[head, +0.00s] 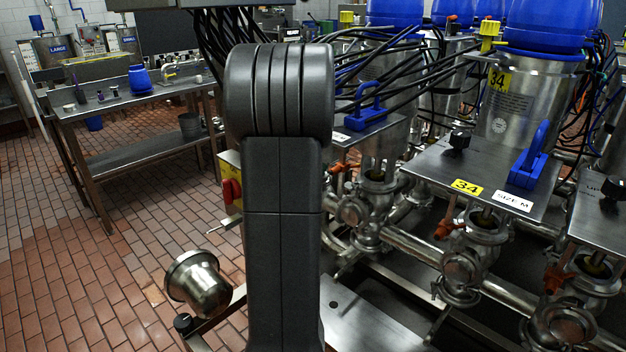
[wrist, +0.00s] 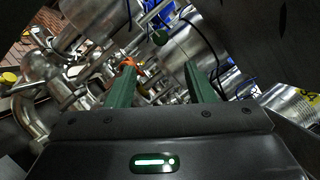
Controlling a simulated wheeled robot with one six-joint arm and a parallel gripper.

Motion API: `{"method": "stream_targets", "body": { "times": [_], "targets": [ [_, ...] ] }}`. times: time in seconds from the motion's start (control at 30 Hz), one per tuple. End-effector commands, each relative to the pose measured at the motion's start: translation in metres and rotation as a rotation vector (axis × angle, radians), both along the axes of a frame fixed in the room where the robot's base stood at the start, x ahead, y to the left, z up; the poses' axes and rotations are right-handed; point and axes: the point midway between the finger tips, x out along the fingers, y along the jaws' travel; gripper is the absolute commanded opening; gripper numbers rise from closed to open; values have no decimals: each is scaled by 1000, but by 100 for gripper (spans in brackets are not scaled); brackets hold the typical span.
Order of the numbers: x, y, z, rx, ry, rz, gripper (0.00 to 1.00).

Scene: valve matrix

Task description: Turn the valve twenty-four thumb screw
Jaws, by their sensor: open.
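No label reading 24 shows in either view, so I cannot tell which fitting is the valve twenty-four thumb screw. In the head view a plate marked 34 (head: 467,187) carries a black knob (head: 460,139), with an orange-handled valve (head: 462,262) below it. A plate (head: 343,134) left of it, with a blue handle (head: 368,105), is partly hidden by my arm. In the wrist view my gripper (wrist: 162,82) has its two green fingers spread apart and empty. An orange handle (wrist: 130,63) and steel pipework show beyond and between them. My gripper is hidden in the head view.
Steel pipes (head: 405,245) and wiring crowd the right side. A red and yellow switch (head: 231,186) and a steel cup-shaped fitting (head: 198,284) stand left of my arm. A steel workbench (head: 130,100) stands at the back left. The tiled floor (head: 110,230) there is clear.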

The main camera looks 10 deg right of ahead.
Motion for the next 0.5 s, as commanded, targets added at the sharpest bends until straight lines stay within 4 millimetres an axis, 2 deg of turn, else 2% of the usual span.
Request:
{"method": "stream_targets", "body": {
  "times": [0.23,0.5],
  "targets": [
    [11,-8,4,1,0,-2,48],
    [51,-35,16,-1,-2,-2,48]
  ]
}}
